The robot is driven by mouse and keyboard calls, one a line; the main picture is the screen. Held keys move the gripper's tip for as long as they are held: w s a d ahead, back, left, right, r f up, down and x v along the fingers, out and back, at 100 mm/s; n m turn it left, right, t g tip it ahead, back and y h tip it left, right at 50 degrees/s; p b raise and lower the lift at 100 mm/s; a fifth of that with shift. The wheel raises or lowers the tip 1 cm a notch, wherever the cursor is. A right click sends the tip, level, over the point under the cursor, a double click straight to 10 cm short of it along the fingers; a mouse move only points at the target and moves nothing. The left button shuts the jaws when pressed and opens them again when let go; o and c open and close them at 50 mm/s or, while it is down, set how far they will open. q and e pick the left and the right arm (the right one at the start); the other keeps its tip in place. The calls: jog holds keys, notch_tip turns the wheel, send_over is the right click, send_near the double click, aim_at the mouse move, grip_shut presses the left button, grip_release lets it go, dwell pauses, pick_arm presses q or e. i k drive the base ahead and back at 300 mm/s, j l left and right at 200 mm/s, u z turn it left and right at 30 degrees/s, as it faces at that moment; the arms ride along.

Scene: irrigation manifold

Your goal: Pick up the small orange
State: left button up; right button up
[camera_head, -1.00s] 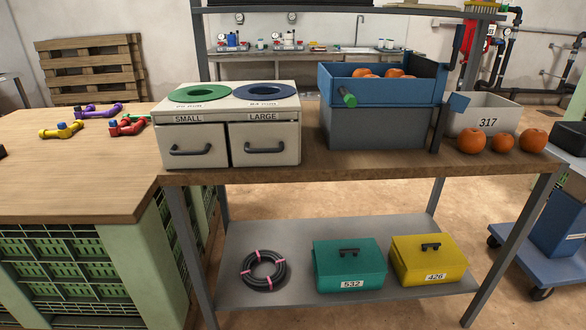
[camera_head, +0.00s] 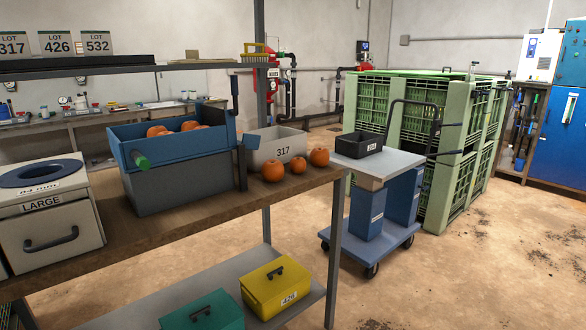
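Three oranges stand in a row near the right end of the wooden bench. The middle orange (camera_head: 298,165) looks slightly smaller than the left orange (camera_head: 273,172) and the right orange (camera_head: 319,157). They sit in front of a grey bin marked 317 (camera_head: 283,152). More oranges (camera_head: 172,128) lie in a blue tray (camera_head: 152,155) on a grey box to the left. Neither of my grippers shows in the view.
A sizing box marked LARGE (camera_head: 55,228) stands on the bench (camera_head: 150,228) at left. Teal (camera_head: 205,312) and yellow (camera_head: 272,290) boxes sit on the lower shelf. A trolley (camera_head: 375,165) with a black tray stands right of the bench, before green crates (camera_head: 450,170). Floor at right is clear.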

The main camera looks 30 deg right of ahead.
aim_at(298, 165)
jog(key=i+l+z, duration=0.2)
jog(key=i, duration=0.95)
jog(key=j, duration=0.1)
